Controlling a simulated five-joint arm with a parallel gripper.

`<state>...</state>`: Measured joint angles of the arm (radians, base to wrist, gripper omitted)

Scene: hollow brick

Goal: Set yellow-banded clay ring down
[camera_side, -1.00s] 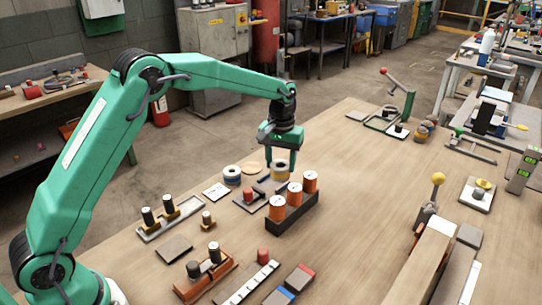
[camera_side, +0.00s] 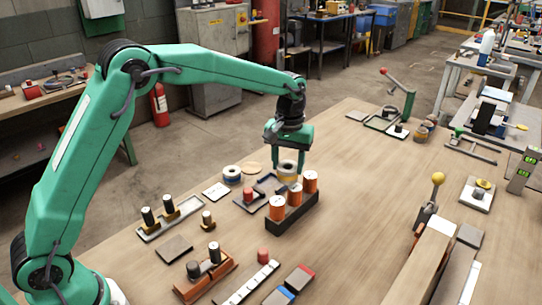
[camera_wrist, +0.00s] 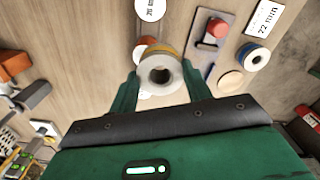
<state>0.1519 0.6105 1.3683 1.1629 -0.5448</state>
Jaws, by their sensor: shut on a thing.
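The yellow-banded clay ring (camera_side: 287,172) is a pale, hollow ring with a yellow band. My gripper (camera_side: 287,168) points down and is shut on it. In the wrist view the ring (camera_wrist: 160,74) sits between my two green fingers, its dark hole facing the camera. I cannot tell whether its underside touches the table or hangs just above it. A similar ring with a blue band (camera_side: 232,175) stands to its left, apart from it; it also shows in the wrist view (camera_wrist: 255,58).
A dark rack (camera_side: 291,215) with orange-wrapped cylinders (camera_side: 277,207) stands close in front of the held ring. A pale round disc (camera_side: 252,168) and a white card (camera_side: 216,191) lie to the left.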

